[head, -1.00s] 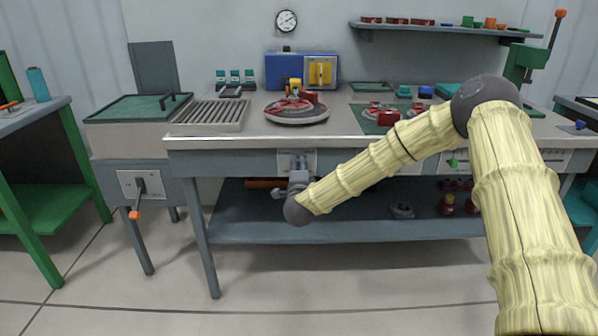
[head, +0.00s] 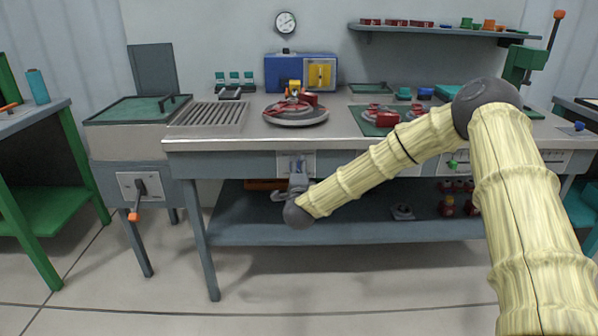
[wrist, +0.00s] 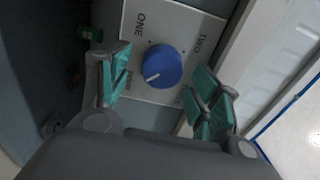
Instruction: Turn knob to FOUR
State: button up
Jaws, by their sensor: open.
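The blue knob (wrist: 161,66) sits on a pale label plate (wrist: 190,22) in the wrist view. ONE and TWO are readable on the plate; two lower labels are partly hidden or blurred. The knob's white mark points to the lower left, towards the label beside the left finger. My gripper (wrist: 161,60) is open, with one teal-padded finger on each side of the knob and gaps showing between pads and knob. In the head view my gripper (head: 298,175) is at the plate on the bench front, and it hides the knob.
A lower shelf (head: 350,228) runs beneath my wrist. A lever panel (head: 140,186) is on the left unit. The floor in front is clear.

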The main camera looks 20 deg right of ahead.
jog(key=v, duration=1.1)
jog(key=shift+s, duration=0.25)
jog(key=shift+a, duration=0.1)
jog(key=s+a+f+n+g+y, duration=0.35)
jog(key=s+f+n, duration=0.35)
jog(key=s+f, duration=0.6)
jog(key=s+a+f+n+g+y, duration=0.45)
jog(key=s+f, duration=0.45)
jog(key=f, duration=0.9)
jog(key=s+d+f+n+g+h, duration=0.1)
jog(key=s+d+f+n+g, duration=0.15)
jog(key=s, duration=0.75)
jog(key=s+d+f+n+g+h, duration=0.1)
jog(key=s+d+f+n+g, duration=0.2)
jog(key=s, duration=0.7)
jog(key=s+d+f+n+g+h, duration=0.1)
jog(key=s+d+f+n+g, duration=0.2)
jog(key=s, duration=0.7)
notch_tip(320, 180, up, 18)
jog(key=a+n+p, duration=0.1)
jog(key=p, duration=1.7)
jog(key=shift+w+a+g+p, duration=0.3)
jog(key=shift+g+p, duration=0.1)
jog(key=shift+g, duration=0.05)
jog(key=shift+r, duration=0.15)
